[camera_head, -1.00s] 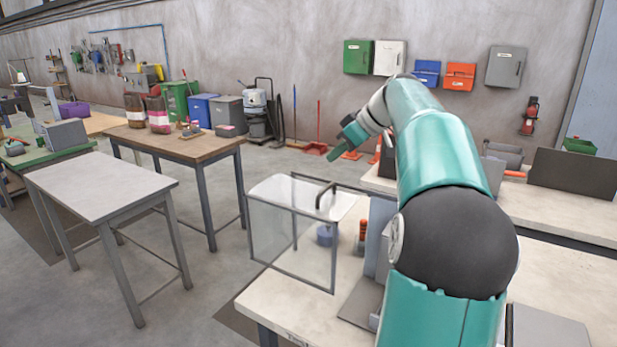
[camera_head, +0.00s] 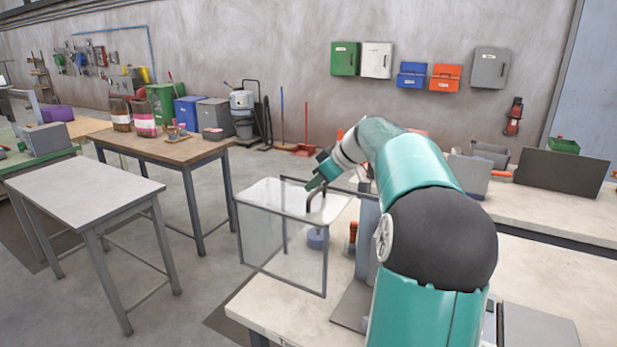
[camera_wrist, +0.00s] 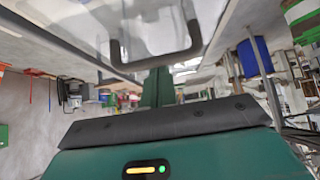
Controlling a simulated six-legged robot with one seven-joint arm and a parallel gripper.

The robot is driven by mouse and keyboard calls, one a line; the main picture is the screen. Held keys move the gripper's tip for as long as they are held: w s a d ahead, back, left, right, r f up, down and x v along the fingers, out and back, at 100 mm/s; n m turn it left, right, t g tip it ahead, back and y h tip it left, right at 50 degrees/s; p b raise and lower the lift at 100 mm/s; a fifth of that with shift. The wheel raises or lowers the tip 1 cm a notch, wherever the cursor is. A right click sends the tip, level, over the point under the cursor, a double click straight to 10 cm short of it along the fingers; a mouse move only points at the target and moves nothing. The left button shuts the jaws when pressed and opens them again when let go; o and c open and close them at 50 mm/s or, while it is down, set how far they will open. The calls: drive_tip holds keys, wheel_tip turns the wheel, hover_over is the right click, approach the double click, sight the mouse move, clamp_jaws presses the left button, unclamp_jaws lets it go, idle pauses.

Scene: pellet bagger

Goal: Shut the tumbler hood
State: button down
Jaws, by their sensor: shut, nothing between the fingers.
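The clear tumbler hood (camera_head: 268,240), a see-through box with grey edges, stands at the left end of the near bench, partly out past its edge. It looks swung open, though its hinge side is hidden behind my arm. Its dark bent handle (camera_head: 336,190) shows on the upper face and also in the wrist view (camera_wrist: 160,64). My gripper (camera_head: 312,184) is shut and empty, just above the hood's top beside the handle. In the wrist view my gripper (camera_wrist: 158,88) points toward the handle; I cannot tell whether they touch.
A blue round object (camera_head: 317,238) and a red-handled item (camera_head: 352,232) show by the hood on the near bench (camera_head: 285,305). A grey-topped table (camera_head: 85,190) and a wooden table (camera_head: 170,150) stand to the left. Open floor lies between them and the hood.

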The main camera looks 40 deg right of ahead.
drive_tip(key=s+d, duration=0.3)
drive_tip(key=s, duration=0.6)
drive_tip(key=s+d, duration=0.4)
drive_tip(key=s, duration=0.6)
drive_tip(key=s+d, duration=0.3)
drive_tip(key=s, duration=0.7)
drive_tip(key=shift+s+d, duration=0.25)
drive_tip(key=shift+s+f, duration=0.1)
